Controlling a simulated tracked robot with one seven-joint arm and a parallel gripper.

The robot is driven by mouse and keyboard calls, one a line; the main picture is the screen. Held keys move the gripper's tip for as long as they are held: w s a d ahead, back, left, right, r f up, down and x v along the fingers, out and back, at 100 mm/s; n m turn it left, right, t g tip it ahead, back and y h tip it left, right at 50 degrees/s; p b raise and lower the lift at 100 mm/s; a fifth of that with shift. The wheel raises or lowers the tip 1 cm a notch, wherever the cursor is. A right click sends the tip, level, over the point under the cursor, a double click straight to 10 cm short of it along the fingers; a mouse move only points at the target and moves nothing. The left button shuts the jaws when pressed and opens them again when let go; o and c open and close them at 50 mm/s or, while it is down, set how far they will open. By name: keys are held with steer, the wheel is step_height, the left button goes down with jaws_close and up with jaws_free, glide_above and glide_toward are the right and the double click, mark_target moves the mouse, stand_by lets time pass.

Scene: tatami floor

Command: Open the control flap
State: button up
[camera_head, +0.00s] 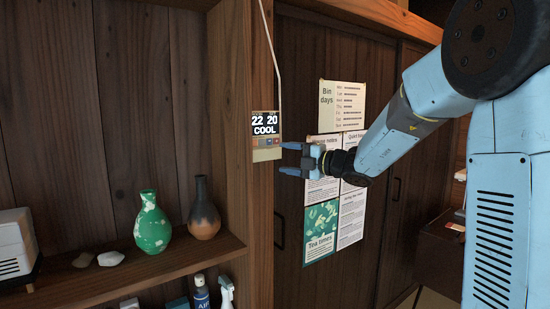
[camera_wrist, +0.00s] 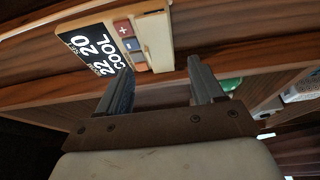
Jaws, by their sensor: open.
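The wall control panel (camera_head: 265,124) is a small beige unit on a wooden post, with a dark display reading 22, 20 and COOL. Small coloured buttons sit below the display; the wrist view shows the panel tilted (camera_wrist: 97,48), with a red plus button and a blue-grey minus button. A plain beige lower part (camera_head: 266,155), seemingly the flap, lies below the buttons and also shows in the wrist view (camera_wrist: 156,42); I cannot tell its exact angle. My gripper (camera_head: 283,158) is open and empty, just right of this lower part. Its fingers (camera_wrist: 160,68) show no contact.
A wooden shelf (camera_head: 150,262) at left holds a green vase (camera_head: 152,225), a brown vase (camera_head: 203,212) and pale stones. Bottles stand below. Papers, including a Bin days sheet (camera_head: 342,106), hang on the dark door behind my gripper. A pale cable rises from the panel.

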mark_target(267, 155)
steer(key=shift+x, duration=2.45)
steer(key=shift+c, duration=0.2)
steer(key=c, duration=1)
steer(key=shift+f, duration=0.1)
steer(key=shift+f, duration=0.1)
steer(key=n+t+y, duration=0.1)
steer(key=f+n+y, duration=0.1)
steer(key=y, duration=0.1)
steer(key=shift+s+d+f+t, duration=0.15)
steer(key=shift+s+d+t, duration=0.1)
steer(key=shift+t, duration=0.15)
steer(key=shift+f+n+y, duration=0.2)
steer(key=shift+n+y, duration=0.35)
steer(key=shift+y, duration=0.35)
steer(key=shift+f+n+y, duration=0.25)
steer(key=shift+n+y, duration=0.3)
steer(key=shift+y, duration=0.35)
steer(key=shift+a, duration=0.1)
